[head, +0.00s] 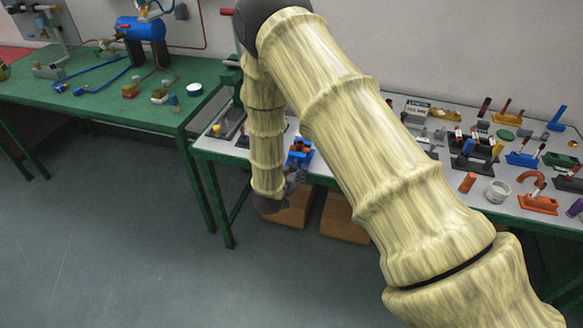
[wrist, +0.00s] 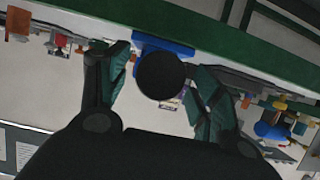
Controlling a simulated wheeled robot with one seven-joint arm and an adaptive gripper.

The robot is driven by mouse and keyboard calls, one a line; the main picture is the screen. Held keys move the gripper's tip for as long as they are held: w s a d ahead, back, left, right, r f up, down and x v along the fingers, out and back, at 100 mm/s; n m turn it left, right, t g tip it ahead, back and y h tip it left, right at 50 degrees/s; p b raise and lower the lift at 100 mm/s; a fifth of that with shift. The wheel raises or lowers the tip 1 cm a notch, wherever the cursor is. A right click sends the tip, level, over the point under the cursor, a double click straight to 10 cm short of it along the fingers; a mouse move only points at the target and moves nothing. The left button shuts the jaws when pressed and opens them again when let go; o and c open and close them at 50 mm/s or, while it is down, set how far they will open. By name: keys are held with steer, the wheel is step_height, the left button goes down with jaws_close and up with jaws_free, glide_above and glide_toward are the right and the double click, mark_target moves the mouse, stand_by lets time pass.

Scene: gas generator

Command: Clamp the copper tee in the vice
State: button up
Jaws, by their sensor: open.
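My gripper (head: 294,176) hangs in front of the near edge of the right-hand bench, beside a blue holder (head: 300,157) with an orange-brown piece on it. That piece may be the copper tee, but it is too small to tell. In the wrist view my gripper (wrist: 160,66) has its fingers spread apart. A dark round shape (wrist: 161,77) lies between them and covers part of a blue object (wrist: 148,42) at the bench edge. I see nothing clamped between the fingers. A dark green fixture (head: 231,76) at the bench's back left may be the vice; my arm partly hides it.
The right-hand bench (head: 215,148) carries several holders and parts, including a white cup (head: 498,192) and a curved copper piece (head: 531,178). Brown boxes (head: 343,218) stand below it. A green table (head: 100,108) with a blue tank (head: 141,29) is at left. The floor in front is clear.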

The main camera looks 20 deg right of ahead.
steer(key=shift+w+d+f, duration=0.15)
steer(key=shift+w+d, duration=0.05)
steer(key=shift+w, duration=0.05)
steer(key=shift+c, duration=0.2)
steer(key=c, duration=1)
steer(key=shift+b, duration=0.3)
